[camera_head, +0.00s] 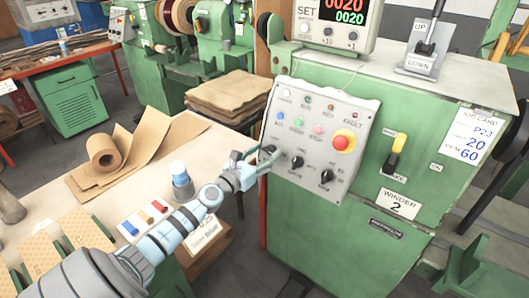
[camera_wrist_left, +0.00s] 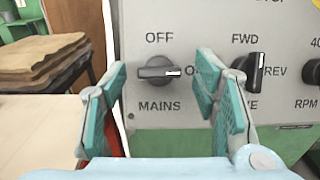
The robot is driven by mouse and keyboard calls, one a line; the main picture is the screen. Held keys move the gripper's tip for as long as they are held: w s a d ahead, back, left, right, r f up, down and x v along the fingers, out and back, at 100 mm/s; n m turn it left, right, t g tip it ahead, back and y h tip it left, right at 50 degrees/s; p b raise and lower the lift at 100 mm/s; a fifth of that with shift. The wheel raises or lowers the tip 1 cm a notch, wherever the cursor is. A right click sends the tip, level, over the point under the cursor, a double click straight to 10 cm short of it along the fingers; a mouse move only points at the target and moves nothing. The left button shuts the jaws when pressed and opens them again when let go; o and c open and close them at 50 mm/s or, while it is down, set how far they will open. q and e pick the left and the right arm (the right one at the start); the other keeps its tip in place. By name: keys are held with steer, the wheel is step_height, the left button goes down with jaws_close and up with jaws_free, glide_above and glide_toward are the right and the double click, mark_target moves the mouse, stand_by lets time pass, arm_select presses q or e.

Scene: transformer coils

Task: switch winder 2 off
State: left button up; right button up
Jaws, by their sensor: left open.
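Winder 2 (camera_head: 395,203) is the green machine at the right, with its name on a white plate. Its light grey control panel (camera_head: 322,115) faces my left arm. In the left wrist view the black MAINS knob (camera_wrist_left: 158,71) lies horizontal, its white mark at the right end, toward the partly hidden ON label. OFF is printed above it. My left gripper (camera_head: 258,157) is at the panel's lower left and partly hides the MAINS knob. In the left wrist view, its open teal-padded fingers (camera_wrist_left: 165,105) are on both sides below the knob, apart from it. My right gripper is out of view.
The FWD/REV knob (camera_wrist_left: 255,70) sits close behind the right finger. A red emergency button (camera_head: 344,140) and a yellow-handled lever (camera_head: 394,152) are further right.

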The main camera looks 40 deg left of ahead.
arm_select(q)
steer(key=shift+w, duration=0.2)
steer(key=c, duration=1.2)
steer(key=shift+o, duration=0.2)
